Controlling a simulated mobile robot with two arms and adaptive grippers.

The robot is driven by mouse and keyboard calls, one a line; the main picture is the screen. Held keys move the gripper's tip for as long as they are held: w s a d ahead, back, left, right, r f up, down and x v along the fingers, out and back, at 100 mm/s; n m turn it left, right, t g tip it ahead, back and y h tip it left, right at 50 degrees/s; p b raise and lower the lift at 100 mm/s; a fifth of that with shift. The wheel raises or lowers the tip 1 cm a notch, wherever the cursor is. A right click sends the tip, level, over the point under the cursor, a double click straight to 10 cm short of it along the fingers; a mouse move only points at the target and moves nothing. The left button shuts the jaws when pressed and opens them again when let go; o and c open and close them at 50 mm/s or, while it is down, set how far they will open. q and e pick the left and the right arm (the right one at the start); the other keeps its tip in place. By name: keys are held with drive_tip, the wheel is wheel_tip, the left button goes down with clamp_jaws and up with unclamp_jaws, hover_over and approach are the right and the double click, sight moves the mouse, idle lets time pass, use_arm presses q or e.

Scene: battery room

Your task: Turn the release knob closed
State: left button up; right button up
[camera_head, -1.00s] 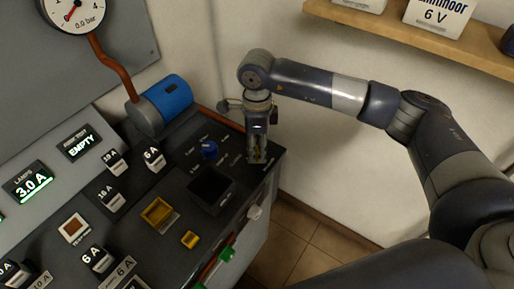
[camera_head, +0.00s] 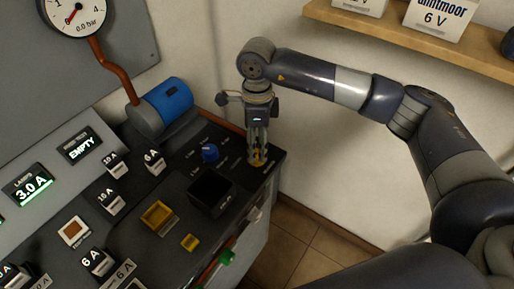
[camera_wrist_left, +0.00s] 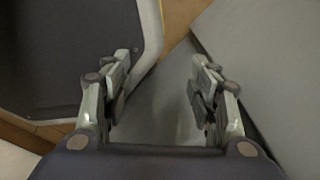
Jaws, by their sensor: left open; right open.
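A blue knob (camera_head: 210,152) with small labels around it stands on the dark sloped console top. A yellow piece (camera_head: 257,161) shows at the console's right end, between and below the fingertips of my right gripper; its shape is mostly hidden. I cannot read which of the two is the release knob. My right gripper (camera_head: 258,153) points down at the yellow piece, open, to the right of the blue knob; I cannot tell whether it touches. My left gripper (camera_wrist_left: 162,80) is open and empty in the left wrist view, away from the knobs.
A blue cylinder (camera_head: 167,98) with a copper pipe and a pressure gauge (camera_head: 76,12) stand behind. Several labelled blocks sit at left. A wooden shelf (camera_head: 420,40) hangs at upper right.

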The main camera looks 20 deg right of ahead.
sight(257, 152)
wheel_tip(257, 152, up, 9)
idle(0.3)
drive_tip(key=shift+w, duration=0.1)
